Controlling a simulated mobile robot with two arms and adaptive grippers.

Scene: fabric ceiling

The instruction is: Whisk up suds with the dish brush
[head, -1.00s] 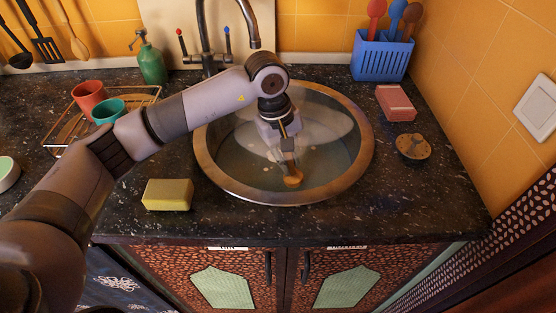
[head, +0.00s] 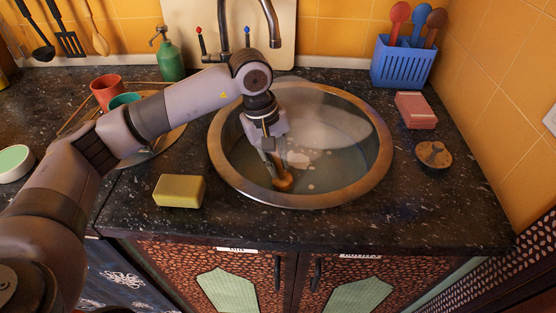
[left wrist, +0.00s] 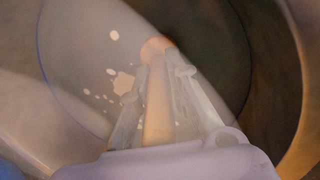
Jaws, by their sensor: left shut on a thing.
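My left gripper (head: 274,155) is shut on the dish brush (head: 283,181), whose brown wooden head points down into the round sink (head: 378,180). The brush head is at the water near the sink's front rim, left of the middle. Small pale suds patches (head: 298,159) float beside it. In the left wrist view the fingers (left wrist: 158,85) hold the tan handle (left wrist: 158,110) between them, and suds (left wrist: 123,83) lie left of the brush. How deep the head sits is unclear. My right gripper is not in view.
A yellow sponge (head: 179,191) lies front left of the sink. A faucet (head: 268,20) rises behind. A rack with cups (head: 106,92) is partly hidden by my arm.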

